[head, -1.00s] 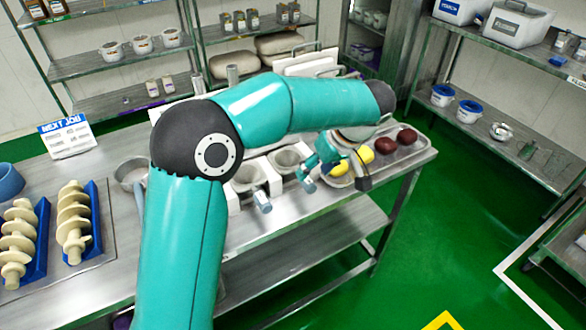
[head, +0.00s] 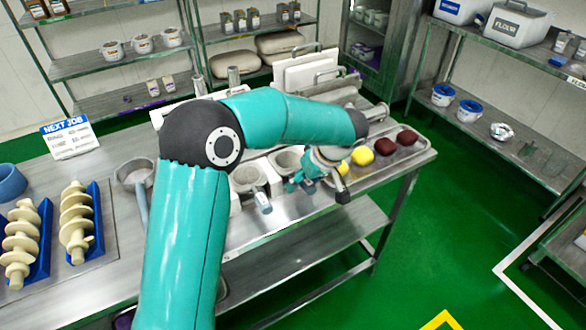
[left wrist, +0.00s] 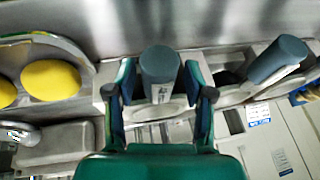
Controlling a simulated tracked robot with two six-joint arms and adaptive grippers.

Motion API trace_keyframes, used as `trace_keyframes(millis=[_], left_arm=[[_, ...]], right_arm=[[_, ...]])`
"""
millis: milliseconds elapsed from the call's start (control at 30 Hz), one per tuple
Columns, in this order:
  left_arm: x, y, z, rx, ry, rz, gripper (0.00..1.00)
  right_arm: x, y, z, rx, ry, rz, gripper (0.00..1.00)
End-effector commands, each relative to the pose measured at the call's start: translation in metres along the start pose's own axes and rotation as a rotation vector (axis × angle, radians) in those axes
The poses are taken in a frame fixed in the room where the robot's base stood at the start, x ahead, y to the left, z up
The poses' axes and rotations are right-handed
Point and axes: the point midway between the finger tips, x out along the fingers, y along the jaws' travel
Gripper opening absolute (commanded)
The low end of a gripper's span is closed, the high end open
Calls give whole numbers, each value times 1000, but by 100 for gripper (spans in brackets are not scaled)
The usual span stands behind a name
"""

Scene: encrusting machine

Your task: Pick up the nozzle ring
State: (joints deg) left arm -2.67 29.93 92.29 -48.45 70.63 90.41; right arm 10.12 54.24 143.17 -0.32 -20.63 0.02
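Two grey ring-shaped cups with stubby blue-grey handles sit in pale holders at the table's front edge; I cannot tell for certain which is the nozzle ring. The right cup (head: 288,160) is beside my left gripper (head: 317,186), and the left cup (head: 248,178) is clear of it. In the left wrist view, one handle (left wrist: 160,64) stands between the open fingers of my left gripper (left wrist: 161,84), with a gap on each side. A second handle (left wrist: 277,60) is to the right, outside the fingers. My right gripper is not in view.
Yellow and dark red dough balls (head: 385,146) lie on a metal tray just right of the gripper; two yellow ones (left wrist: 50,80) show close in the wrist view. White augers in blue trays (head: 97,225) and a metal pot (head: 135,173) stand at left.

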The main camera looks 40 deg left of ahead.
Motion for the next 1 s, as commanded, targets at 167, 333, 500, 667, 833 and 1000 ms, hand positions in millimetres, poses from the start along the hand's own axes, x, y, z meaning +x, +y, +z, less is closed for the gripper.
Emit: trace_keyframes(millis=[167, 333, 500, 667, 833, 1000], left_arm=[[0, 0, 0, 1, 0, 0, 18], [0, 0, 0, 1, 0, 0, 0], [0, 0, 0, 1, 0, 0, 0], [-1, 0, 0, 0, 1, 0, 0], [-3, 0, -1, 0, 1, 1, 0], [-13, -2, -5, -1, 1, 2, 0]], right_arm=[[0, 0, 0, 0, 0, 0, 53], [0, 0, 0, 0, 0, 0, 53], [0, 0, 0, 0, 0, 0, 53], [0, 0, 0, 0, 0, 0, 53], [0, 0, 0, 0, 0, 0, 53], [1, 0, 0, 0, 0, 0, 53]])
